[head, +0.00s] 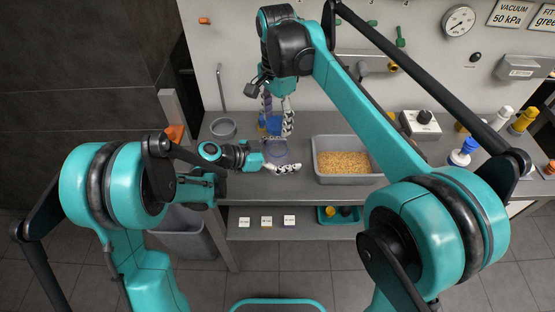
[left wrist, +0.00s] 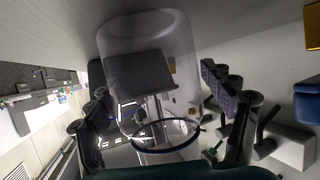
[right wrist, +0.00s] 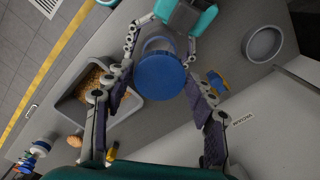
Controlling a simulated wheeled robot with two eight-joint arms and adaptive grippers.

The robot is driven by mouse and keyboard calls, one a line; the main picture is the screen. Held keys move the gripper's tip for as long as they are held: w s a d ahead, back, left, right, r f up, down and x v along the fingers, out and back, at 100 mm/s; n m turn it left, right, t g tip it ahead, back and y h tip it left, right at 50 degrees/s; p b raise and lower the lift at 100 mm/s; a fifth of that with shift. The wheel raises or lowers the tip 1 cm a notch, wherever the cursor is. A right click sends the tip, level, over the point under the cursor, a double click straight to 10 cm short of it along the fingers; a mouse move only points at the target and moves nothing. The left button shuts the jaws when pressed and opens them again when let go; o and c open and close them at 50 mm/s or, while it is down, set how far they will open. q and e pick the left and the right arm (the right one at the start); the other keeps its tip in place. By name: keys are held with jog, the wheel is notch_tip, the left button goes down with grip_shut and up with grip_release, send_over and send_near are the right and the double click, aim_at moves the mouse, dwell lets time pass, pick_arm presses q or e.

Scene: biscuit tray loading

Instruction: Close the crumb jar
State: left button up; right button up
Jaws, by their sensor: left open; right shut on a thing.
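The crumb jar (head: 276,150) is clear and stands upright on the counter. In the left wrist view the jar (left wrist: 150,60) lies between my left fingers, with a dark blue ring at one end. My left gripper (head: 284,168) is open around the jar, low down. The blue round lid (head: 274,125) is in my right gripper (head: 276,130), above the jar and seemingly apart from it. In the right wrist view the lid (right wrist: 160,76) sits flat between the fingers and hides most of the jar. What the jar holds is not clear.
A grey bin (head: 317,158) of crumbs stands right of the jar. A metal bowl (head: 223,128) is at the back left. A blue and yellow item (right wrist: 217,82) lies near the lid. A white device (head: 421,125) and bottles stand further right.

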pick_arm(q)
jog(key=shift+d+f, duration=0.1)
jog(key=shift+d, duration=0.15)
jog(key=c, duration=1.9)
grip_shut()
pick_arm(e)
jog(key=shift+f, duration=2.45)
